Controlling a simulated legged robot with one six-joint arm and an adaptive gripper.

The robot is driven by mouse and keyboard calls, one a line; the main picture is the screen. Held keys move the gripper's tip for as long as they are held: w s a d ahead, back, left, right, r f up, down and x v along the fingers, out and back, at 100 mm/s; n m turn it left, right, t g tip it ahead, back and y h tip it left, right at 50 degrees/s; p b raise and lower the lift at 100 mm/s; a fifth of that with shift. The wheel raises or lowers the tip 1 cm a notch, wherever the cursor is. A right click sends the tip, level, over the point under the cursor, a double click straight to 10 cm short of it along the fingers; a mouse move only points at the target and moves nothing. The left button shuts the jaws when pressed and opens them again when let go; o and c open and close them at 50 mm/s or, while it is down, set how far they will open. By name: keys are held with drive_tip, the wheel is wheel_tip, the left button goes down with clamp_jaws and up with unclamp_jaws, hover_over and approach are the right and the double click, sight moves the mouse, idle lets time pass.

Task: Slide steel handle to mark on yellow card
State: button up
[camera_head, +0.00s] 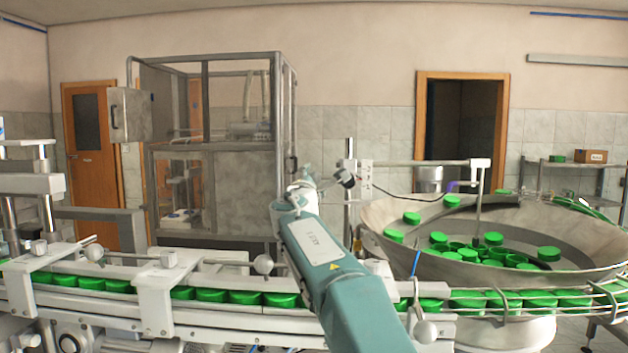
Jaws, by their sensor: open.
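My teal arm reaches up from the bottom centre, over the conveyor. My gripper (304,186) is small and pale at the arm's far end; it is open, but its fingers are hard to make out. I see no object between them. I cannot make out the yellow card or its mark. I cannot tell which metal part is the steel handle. A steel post (348,215) with a horizontal arm (425,163) stands behind and right of my gripper. A small pale plate (366,172) with dark marks hangs by this post.
A conveyor (225,312) with green caps crosses the front, with ball knobs (265,264) on its rail. A steel feeder bowl (585,235) holding green caps is at right. A framed cabinet (240,175) stands behind my arm. A dark cable hangs near the post.

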drive_tip(key=shift+w+d, duration=0.1)
drive_tip(key=shift+c, duration=0.3)
clamp_jaws()
drive_tip(key=shift+r, duration=1.25)
drive_tip(key=shift+o, duration=0.3)
unclamp_jaws()
